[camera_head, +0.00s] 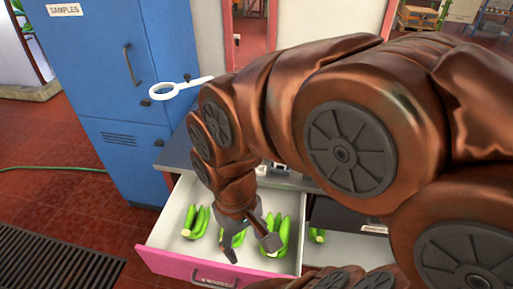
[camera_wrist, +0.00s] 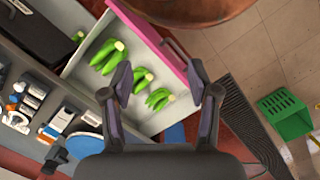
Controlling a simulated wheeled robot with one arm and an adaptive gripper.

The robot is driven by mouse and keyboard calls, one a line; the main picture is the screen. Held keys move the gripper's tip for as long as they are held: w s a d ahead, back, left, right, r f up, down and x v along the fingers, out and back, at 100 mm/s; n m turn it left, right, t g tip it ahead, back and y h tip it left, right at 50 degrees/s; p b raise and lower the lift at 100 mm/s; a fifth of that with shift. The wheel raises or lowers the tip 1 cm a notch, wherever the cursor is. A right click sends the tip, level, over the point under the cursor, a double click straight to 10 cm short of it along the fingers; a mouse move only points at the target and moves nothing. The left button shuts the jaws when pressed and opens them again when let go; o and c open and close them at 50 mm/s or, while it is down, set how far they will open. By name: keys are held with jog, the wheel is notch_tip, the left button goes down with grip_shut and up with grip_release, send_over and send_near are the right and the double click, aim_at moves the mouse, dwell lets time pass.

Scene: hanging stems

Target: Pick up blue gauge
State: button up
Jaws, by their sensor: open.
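I cannot make out a blue gauge for certain. In the wrist view, several small grey and white devices (camera_wrist: 33,93), some with blue or orange parts, lie on the grey counter (camera_wrist: 75,93) at the left. A round blue piece (camera_wrist: 85,146) shows at the lower left, partly hidden by my gripper. My gripper (camera_head: 250,246) points down over the open drawer (camera_head: 160,229). In the wrist view my gripper (camera_wrist: 164,86) has its fingers spread with nothing held between them. Most of the counter is hidden behind my arm in the head view.
Bunches of green bananas (camera_head: 196,221) lie in the pink-fronted drawer. A blue cabinet (camera_head: 100,60) stands at the left, near a white ring with a handle (camera_head: 178,88). A green crate (camera_wrist: 284,115) and a dark floor grate (camera_head: 62,272) are on the floor.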

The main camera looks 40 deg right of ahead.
jog(key=o, duration=0.3)
jog(key=shift+m+t+h, duration=0.3)
jog(key=shift+m+t, duration=0.4)
jog(key=shift+m, duration=0.2)
jog(key=w+d+b, duration=0.1)
jog(key=w, duration=0.2)
jog(key=w+d+f, duration=0.1)
jog(key=w+d, duration=0.1)
jog(key=w, duration=0.1)
jog(key=w+d+b, duration=0.1)
jog(key=w, duration=0.2)
jog(key=shift+w+d+f+b, duration=0.3)
jog(key=shift+w+d+b, duration=0.05)
jog(key=shift+w, duration=0.05)
jog(key=w+d+f+m+t+h+b, duration=0.1)
jog(key=w+d+f+m+b, duration=0.2)
jog(key=w+d, duration=0.6)
jog(key=w+d+f+m+t+h+b, duration=0.15)
jog(key=w+d, duration=0.45)
jog(key=d, duration=0.6)
jog(key=shift+w+d+f+m+t+h+p, duration=0.2)
jog(key=shift+w+d+f+m, duration=0.45)
jog(key=shift+d+f, duration=1.4)
jog(key=shift+w+d+f+m+g+y+p, duration=0.1)
jog(key=shift+w+d+f+m+p, duration=0.35)
jog(key=shift+d+f, duration=1.6)
jog(key=shift+w+d+f+m+t+h+p, duration=0.15)
jog(key=shift+w+d+f+m, duration=0.75)
jog(key=shift+d, duration=2.2)
